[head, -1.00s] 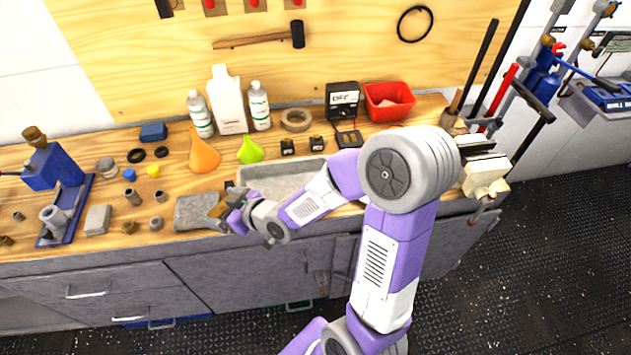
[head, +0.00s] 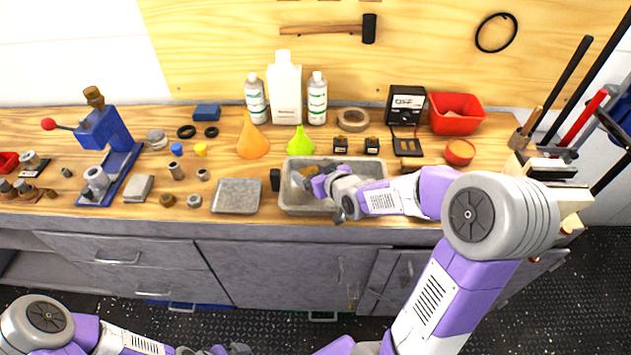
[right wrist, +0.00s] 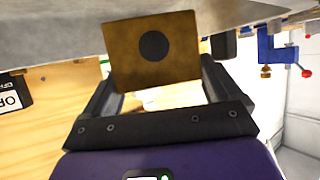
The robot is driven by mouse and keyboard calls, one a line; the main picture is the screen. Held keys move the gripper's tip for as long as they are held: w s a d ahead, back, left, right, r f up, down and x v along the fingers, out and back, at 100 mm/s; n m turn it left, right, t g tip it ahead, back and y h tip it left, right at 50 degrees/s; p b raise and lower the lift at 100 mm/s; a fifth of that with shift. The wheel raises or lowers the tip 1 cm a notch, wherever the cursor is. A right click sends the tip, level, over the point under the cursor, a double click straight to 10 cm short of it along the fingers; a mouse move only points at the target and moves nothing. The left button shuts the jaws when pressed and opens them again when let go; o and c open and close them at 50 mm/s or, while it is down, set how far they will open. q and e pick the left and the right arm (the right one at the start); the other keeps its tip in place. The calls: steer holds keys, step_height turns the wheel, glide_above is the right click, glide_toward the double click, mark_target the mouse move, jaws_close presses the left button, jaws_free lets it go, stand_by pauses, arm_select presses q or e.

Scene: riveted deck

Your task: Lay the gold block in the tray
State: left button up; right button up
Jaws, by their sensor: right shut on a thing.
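The gold block (right wrist: 152,50) is a flat-faced piece with a dark round spot, seen close up between my right gripper's fingers in the right wrist view. In the head view the block (head: 312,171) shows only as a small brownish patch. My right gripper (head: 313,178) is shut on it, over the left part of the grey tray (head: 305,209). A pale grey surface (right wrist: 50,40) lies behind the block in the wrist view. I cannot tell whether the block touches the tray. My left gripper (head: 228,349) is at the bottom edge, partly cut off, its jaws unclear.
A flat grey plate (head: 237,196) and a small black block (head: 275,180) lie left of the tray. A green funnel (head: 301,141), an orange funnel (head: 252,138) and bottles (head: 285,90) stand behind. A red bin (head: 457,113) is at the back right.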

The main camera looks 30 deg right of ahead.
steer(key=shift+f+b, duration=0.45)
steer(key=shift+f, duration=1.05)
steer(key=shift+f, duration=0.15)
steer(key=o, duration=1.1)
